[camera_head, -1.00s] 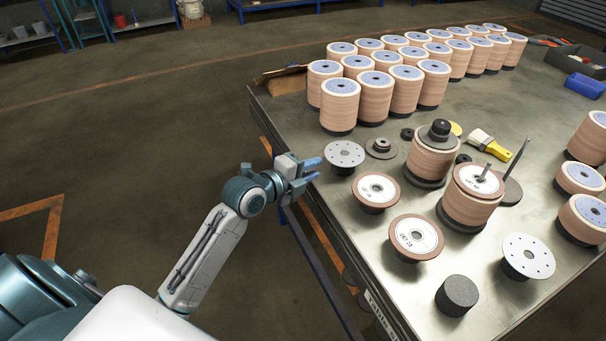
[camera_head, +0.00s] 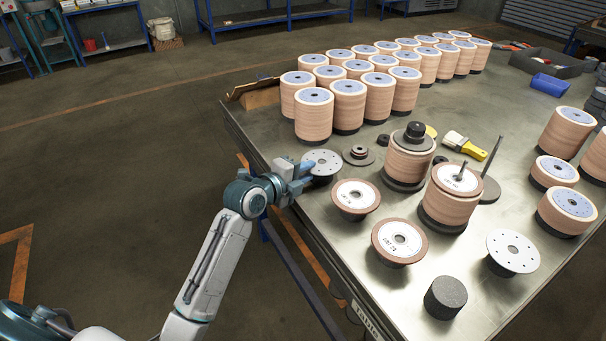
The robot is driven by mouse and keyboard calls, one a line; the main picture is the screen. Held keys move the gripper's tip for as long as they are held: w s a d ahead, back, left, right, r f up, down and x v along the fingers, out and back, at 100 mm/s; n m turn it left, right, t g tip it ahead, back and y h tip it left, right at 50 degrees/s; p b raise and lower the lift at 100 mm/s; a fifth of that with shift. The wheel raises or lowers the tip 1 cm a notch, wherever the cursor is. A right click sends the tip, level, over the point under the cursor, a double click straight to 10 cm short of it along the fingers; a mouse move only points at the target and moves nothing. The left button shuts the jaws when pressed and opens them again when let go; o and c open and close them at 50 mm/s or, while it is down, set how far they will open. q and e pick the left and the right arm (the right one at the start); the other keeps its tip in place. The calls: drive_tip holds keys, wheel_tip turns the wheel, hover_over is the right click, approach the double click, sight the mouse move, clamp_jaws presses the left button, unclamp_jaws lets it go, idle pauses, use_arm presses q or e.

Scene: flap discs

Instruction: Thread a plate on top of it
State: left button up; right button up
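A grey round plate with small holes and a centre hole (camera_head: 325,161) stands on a dark support near the table's left edge. My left gripper (camera_head: 306,174) is at this plate's left rim, its blue fingers apart; whether they touch it is unclear. A second grey holed plate (camera_head: 513,251) stands at the front right. A stack of tan discs (camera_head: 449,205) has a brown-rimmed labelled disc (camera_head: 457,179) on top, with a metal spindle rising through its centre. Another tan stack (camera_head: 408,162) is capped by a grey plate and a dark knob (camera_head: 415,130). My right gripper is not in view.
Two brown-rimmed labelled discs (camera_head: 355,195) (camera_head: 399,241) stand between the left plate and the front. A dark cylinder (camera_head: 445,297) is at the front. A yellow-handled brush (camera_head: 464,145) lies behind the stacks. Rows of tan stacks (camera_head: 313,115) fill the back.

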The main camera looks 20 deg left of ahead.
use_arm(q)
clamp_jaws()
drive_tip(key=shift+r, duration=0.1)
drive_tip(key=shift+r+p, duration=1.2)
drive_tip(key=shift+r, duration=0.5)
